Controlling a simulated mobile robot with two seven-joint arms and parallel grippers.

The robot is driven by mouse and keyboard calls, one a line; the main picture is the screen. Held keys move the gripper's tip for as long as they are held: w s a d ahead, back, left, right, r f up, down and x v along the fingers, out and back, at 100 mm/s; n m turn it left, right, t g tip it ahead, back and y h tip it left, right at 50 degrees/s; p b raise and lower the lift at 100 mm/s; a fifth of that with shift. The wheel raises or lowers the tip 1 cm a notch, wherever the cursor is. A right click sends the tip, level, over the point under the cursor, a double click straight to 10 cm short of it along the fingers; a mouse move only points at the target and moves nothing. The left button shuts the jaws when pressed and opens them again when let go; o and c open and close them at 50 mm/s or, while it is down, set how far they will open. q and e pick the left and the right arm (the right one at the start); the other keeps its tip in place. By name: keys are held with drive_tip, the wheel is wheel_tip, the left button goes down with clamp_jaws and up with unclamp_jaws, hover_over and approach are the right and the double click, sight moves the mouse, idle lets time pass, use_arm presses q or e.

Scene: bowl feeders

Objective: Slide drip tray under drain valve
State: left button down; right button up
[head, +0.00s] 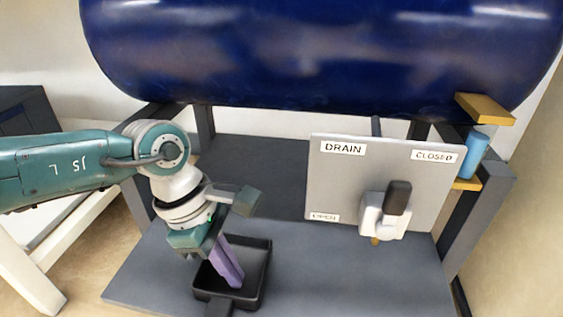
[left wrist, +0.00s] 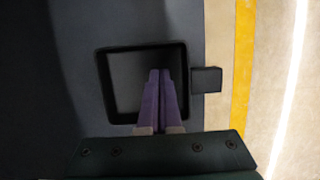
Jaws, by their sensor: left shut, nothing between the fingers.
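The drip tray (head: 264,262) is a black square tray with a short handle (head: 218,306) toward the front edge. It lies on the grey shelf, left of the drain valve. The drain valve (head: 383,212) has a black lever and a small brass outlet below, on a grey panel marked DRAIN, CLOSED and OPEN. My left gripper (head: 234,280), with purple fingers, is shut and empty, pointing down over the tray's inside. In the left wrist view the fingers (left wrist: 160,95) overlap the tray (left wrist: 103,85), with the handle (left wrist: 206,80) to its right. Fingertip contact with the tray cannot be told. My right gripper is not in view.
A large blue tank (head: 320,55) lies above the grey shelf (head: 330,275). The panel (head: 335,180) stands at the right, with a blue cylinder (head: 475,153) behind it. The shelf between tray and valve is clear. A white frame (head: 75,230) stands at left.

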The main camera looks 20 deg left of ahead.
use_arm(q)
drive_tip(key=shift+w+d+r+b, duration=0.1)
drive_tip(key=shift+w+d+b, duration=0.1)
drive_tip(key=shift+d, duration=0.45)
drive_tip(key=shift+w+d+b, duration=0.1)
drive_tip(key=shift+w+d, duration=0.05)
drive_tip(key=shift+d, duration=0.45)
drive_tip(key=shift+a, duration=0.1)
drive_tip(key=d, duration=0.3)
drive_tip(key=shift+w+b, duration=0.3)
drive_tip(key=shift+w, duration=0.05)
drive_tip(key=shift+w+d, duration=0.15)
drive_tip(key=shift+d, duration=0.35)
drive_tip(key=shift+a, duration=0.25)
